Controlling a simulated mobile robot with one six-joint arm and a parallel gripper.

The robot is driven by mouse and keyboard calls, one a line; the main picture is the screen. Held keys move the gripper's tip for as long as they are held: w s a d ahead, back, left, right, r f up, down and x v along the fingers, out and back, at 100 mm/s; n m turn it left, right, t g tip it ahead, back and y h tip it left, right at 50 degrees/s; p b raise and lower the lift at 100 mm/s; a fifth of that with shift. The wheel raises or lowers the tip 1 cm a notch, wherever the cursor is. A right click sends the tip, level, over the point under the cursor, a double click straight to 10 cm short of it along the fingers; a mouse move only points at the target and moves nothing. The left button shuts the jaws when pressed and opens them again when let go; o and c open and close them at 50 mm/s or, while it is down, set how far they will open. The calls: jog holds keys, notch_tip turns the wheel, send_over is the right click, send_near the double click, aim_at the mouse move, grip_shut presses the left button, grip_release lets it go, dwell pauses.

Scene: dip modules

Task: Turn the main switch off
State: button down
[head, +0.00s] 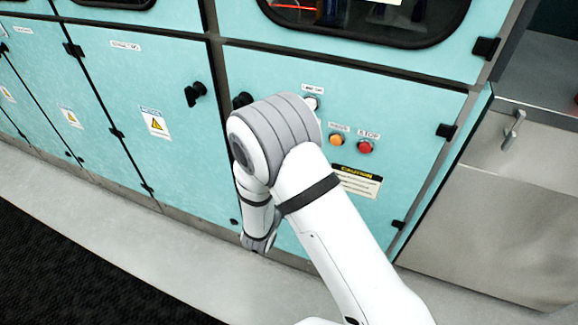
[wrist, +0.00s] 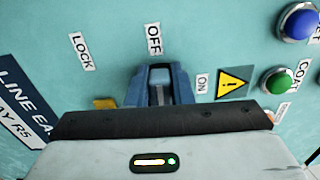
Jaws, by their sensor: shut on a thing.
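In the wrist view, my gripper (wrist: 158,82) is at the teal panel, its blue fingers shut on the grey main switch handle (wrist: 159,92). The handle's visible end lies just below the OFF label (wrist: 154,39). The LOCK label (wrist: 82,51) is at the upper left and the ON label (wrist: 202,83) is to the right. My gripper's body covers the lower part of the switch. In the head view, my arm hides both the gripper and the switch.
In the wrist view, a blue button (wrist: 299,22) and a green button (wrist: 278,81) are at the right, near a yellow warning sign (wrist: 232,83). In the head view, orange (head: 336,139) and red (head: 365,146) buttons sit right of my arm, and a black latch (head: 195,93) is left.

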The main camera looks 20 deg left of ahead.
jog(key=shift+f+n, duration=0.1)
jog(key=shift+n, duration=0.3)
jog(key=c, duration=1.3)
grip_release()
jog(key=s, duration=0.7)
jog(key=shift+s+a+p, duration=0.3)
jog(key=shift+s+p, duration=0.05)
jog(key=shift+s, duration=0.05)
jog(key=shift+s, duration=0.1)
